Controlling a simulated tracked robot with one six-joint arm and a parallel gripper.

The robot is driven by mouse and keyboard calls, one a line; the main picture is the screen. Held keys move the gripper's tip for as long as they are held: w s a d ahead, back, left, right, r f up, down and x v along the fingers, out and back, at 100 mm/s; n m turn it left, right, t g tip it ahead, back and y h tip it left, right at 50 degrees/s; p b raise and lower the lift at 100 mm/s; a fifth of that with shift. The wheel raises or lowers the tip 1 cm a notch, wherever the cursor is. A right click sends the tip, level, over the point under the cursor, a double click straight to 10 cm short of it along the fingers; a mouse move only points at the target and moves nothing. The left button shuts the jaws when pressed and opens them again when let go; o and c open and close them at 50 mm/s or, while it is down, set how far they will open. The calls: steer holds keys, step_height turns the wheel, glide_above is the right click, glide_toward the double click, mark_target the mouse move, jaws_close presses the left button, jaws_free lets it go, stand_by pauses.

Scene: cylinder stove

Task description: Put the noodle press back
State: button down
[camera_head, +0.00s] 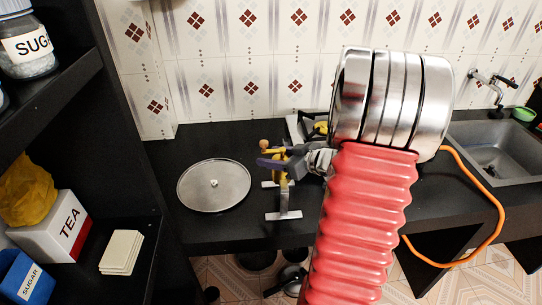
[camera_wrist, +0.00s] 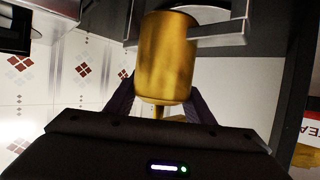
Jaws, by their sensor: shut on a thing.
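A golden metal cylinder, which looks like the noodle press (camera_wrist: 165,55), fills the middle of the wrist view, with a narrow stem below it. My gripper (camera_wrist: 160,108) has its dark fingers on either side of the cylinder's lower end and is shut on it. In the head view my gripper (camera_head: 272,163) is over the black counter, right of the steel lid. Small golden parts (camera_head: 284,184) show around the gripper there. My arm hides part of this area, and I cannot tell whether the press touches the counter.
A round steel lid (camera_head: 214,185) lies on the black counter (camera_head: 185,147). A stove (camera_head: 302,125) is partly hidden behind my arm. A sink (camera_head: 497,150) is at the right. Dark shelves (camera_head: 130,225) with a tea box (camera_head: 52,226) stand at the left. An orange hose (camera_head: 497,205) hangs at the right.

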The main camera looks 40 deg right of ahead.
steer(key=c, duration=0.8)
jaws_free()
steer(key=shift+c, duration=0.2)
steer(key=shift+s+d+r, duration=0.2)
steer(key=shift+s+r, duration=0.1)
steer(key=shift+s, duration=0.25)
steer(key=v, duration=1)
steer(key=shift+s, duration=0.45)
steer(key=shift+s+r, duration=0.1)
